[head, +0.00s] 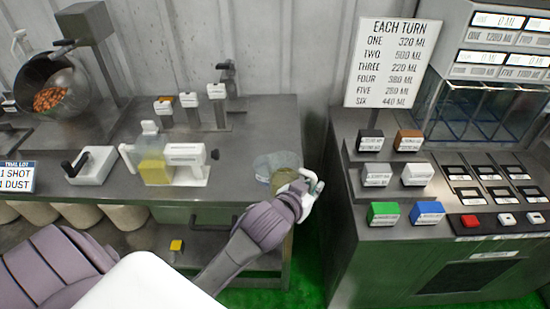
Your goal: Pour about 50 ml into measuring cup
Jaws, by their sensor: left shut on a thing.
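My left gripper (309,183) is at the right end of the left bench, its arm reaching up from the bottom of the head view. It is shut on a see-through, olive-tinted vessel (286,178), mostly hidden behind the gripper and wrist. A clear, round, cup-like container (270,163) shows right behind that vessel at the bench edge; I cannot tell whether the two touch, or which is the measuring cup. No liquid level or marks can be read. My right gripper is not in view.
A button console (340,205) stands to the right, beyond a gap with green floor. A sign (391,62) lists ML amounts.

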